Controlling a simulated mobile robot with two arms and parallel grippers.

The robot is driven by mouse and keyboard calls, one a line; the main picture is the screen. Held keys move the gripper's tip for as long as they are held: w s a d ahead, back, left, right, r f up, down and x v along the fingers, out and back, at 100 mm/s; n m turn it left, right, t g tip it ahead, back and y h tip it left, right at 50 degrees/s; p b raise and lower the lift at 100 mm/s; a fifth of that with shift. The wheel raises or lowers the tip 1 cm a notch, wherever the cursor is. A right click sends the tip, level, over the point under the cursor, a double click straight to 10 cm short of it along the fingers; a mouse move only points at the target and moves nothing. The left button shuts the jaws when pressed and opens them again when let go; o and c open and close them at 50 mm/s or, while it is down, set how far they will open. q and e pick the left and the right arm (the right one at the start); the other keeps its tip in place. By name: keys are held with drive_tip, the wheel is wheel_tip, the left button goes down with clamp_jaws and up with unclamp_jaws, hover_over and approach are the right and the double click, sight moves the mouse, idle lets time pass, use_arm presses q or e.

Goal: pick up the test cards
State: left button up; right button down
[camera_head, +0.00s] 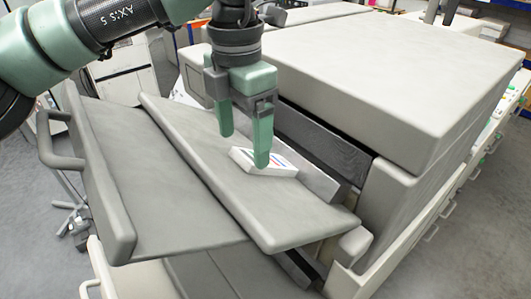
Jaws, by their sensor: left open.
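The test cards (282,163) look like a small white stack or box with coloured marks on top. They lie on the sloping grey tray of the machine (205,150), near its inner edge. My left gripper (244,150) hangs from above with its green fingers pointing down and apart. It is open. The other finger is further left, over the bare tray. My right gripper is not in view.
The large grey machine body (400,80) rises right behind the tray. A second panel with a handle (55,140) lies to the left of the tray. A metal stand (75,215) is on the floor at the left. The tray's lower front part is bare.

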use_arm(q)
drive_tip(key=shift+w+f+p, duration=0.25)
drive_tip(key=shift+f+p, duration=0.1)
drive_tip(key=shift+f, duration=1)
drive_tip(key=shift+s, duration=0.1)
drive_tip(key=c, duration=0.3)
clamp_jaws()
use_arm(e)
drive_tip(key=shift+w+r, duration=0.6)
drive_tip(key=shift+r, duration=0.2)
use_arm(q)
drive_tip(key=shift+d+r, duration=0.1)
drive_tip(key=shift+r, duration=0.05)
